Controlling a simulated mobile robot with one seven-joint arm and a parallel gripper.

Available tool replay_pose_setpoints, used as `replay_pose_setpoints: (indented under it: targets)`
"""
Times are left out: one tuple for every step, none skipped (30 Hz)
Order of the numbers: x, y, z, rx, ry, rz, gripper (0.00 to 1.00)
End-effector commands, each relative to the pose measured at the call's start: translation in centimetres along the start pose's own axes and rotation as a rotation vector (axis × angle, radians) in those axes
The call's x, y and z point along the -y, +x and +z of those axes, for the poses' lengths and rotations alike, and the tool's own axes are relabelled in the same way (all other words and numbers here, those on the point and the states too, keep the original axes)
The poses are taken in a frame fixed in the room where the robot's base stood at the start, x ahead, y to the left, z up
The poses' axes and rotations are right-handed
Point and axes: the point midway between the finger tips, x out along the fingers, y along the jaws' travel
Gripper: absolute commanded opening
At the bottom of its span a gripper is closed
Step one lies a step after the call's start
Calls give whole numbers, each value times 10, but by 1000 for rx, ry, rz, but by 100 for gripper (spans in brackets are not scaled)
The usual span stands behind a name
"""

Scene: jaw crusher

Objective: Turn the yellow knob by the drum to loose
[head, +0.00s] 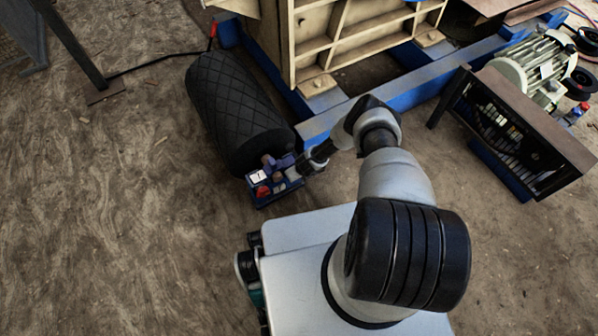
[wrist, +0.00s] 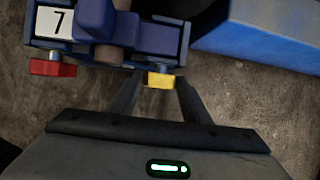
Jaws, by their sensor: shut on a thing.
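The yellow knob (wrist: 160,80) sticks out from the lower edge of a small blue unit (wrist: 108,48) at the end of the drum. My gripper (wrist: 160,84) has one dark finger on each side of the knob, the tips closed in on it. In the head view my gripper (head: 297,174) reaches the right side of the blue unit (head: 265,197), beside the black, ridged drum (head: 232,110). I cannot make out the yellow knob in the head view. The knob's exact turn angle is not clear.
A red knob (wrist: 52,67) sits left of the yellow one, near a white label marked 7 (wrist: 54,22). A blue frame beam (wrist: 275,32) lies to the right. A cream ribbed machine body (head: 350,40) stands behind.

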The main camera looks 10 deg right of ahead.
Motion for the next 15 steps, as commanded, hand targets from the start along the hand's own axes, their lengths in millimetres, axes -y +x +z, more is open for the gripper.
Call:
replay_pose_setpoints:
  targets:
    - [-2,0,0,-1,-11,-20,21]
    - [-3,0,0,0,-18,-37,21]
    - [-3,0,0,0,-28,-60,21]
    - [-4,0,0,0,-37,-78,21]
    - [-5,0,0,0,-45,-97,21]
    - [-6,0,0,-1,-55,-124,21]
    - [-7,1,0,-1,-63,-143,21]
    - [-8,1,0,-1,-72,-163,21]
    - [-8,1,-1,0,-84,-190,21]
    - [-9,1,0,0,-93,-210,21]
    - [-9,1,0,0,-101,-230,21]
    - [-10,1,0,0,-112,-256,21]
    - [-10,1,0,1,-120,-274,21]
    - [-11,2,0,1,-129,-291,21]
    - [-11,2,0,1,-137,-315,21]
